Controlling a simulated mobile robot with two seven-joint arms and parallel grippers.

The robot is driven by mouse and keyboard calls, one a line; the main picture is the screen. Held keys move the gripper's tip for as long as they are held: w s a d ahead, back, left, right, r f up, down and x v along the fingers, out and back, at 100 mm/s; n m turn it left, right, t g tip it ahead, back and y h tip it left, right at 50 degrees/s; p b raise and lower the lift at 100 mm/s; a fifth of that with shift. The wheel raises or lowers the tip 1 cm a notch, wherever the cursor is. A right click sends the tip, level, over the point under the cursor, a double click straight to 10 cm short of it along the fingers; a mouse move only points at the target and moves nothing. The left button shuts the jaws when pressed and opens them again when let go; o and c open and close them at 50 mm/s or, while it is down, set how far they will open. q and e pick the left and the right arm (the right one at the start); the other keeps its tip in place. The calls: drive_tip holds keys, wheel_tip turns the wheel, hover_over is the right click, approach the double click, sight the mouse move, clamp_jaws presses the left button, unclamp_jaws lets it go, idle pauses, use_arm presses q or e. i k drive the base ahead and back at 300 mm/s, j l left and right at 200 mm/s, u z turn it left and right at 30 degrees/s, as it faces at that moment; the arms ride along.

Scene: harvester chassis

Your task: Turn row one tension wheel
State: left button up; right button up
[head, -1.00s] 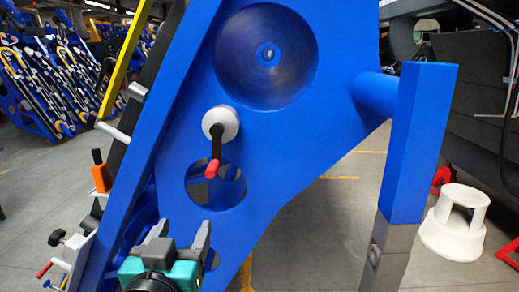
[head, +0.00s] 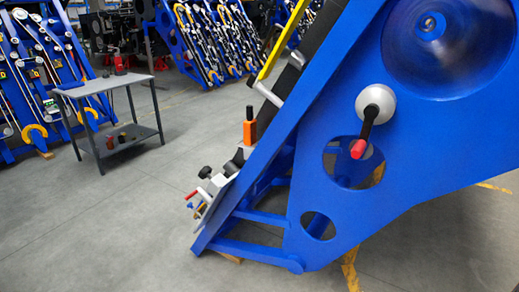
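A white round hub with a black crank arm and a red tip (head: 371,113) sits on the side of the blue chassis (head: 430,165), in the right half of the head view. Its arm points down and slightly left. Above it, a large dark-blue round disc (head: 432,48) is partly cut off by the top edge. I cannot tell which of these, if either, is the row one tension wheel. Neither of my grippers is in view.
On the chassis's lower left edge are an orange block with a black knob (head: 250,130) and small clamps with black and red knobs (head: 212,188). A grey table (head: 105,84) with small items stands at the left. Open floor (head: 90,230) lies at the lower left.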

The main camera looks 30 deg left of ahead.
sight(205, 172)
drive_tip(key=j+u, duration=0.1)
drive_tip(key=j, duration=0.55)
drive_tip(key=i+j+u, duration=0.1)
drive_tip(key=j, duration=0.55)
drive_tip(key=j+u, duration=0.1)
drive_tip(key=j, duration=0.6)
drive_tip(key=i+j+u, duration=0.15)
drive_tip(key=j, duration=0.45)
drive_tip(key=i+j+z, duration=0.1)
drive_tip(key=z, duration=0.3)
drive_tip(key=j+z, duration=0.1)
drive_tip(key=z, duration=0.3)
drive_tip(key=i+j+z, duration=0.1)
drive_tip(key=z, duration=0.3)
drive_tip(key=j+z, duration=0.3)
drive_tip(key=j, duration=0.15)
drive_tip(key=i+j+z, duration=0.1)
drive_tip(key=j+z, duration=0.2)
drive_tip(key=j, duration=0.15)
drive_tip(key=j+z, duration=0.2)
drive_tip(key=j, duration=0.7)
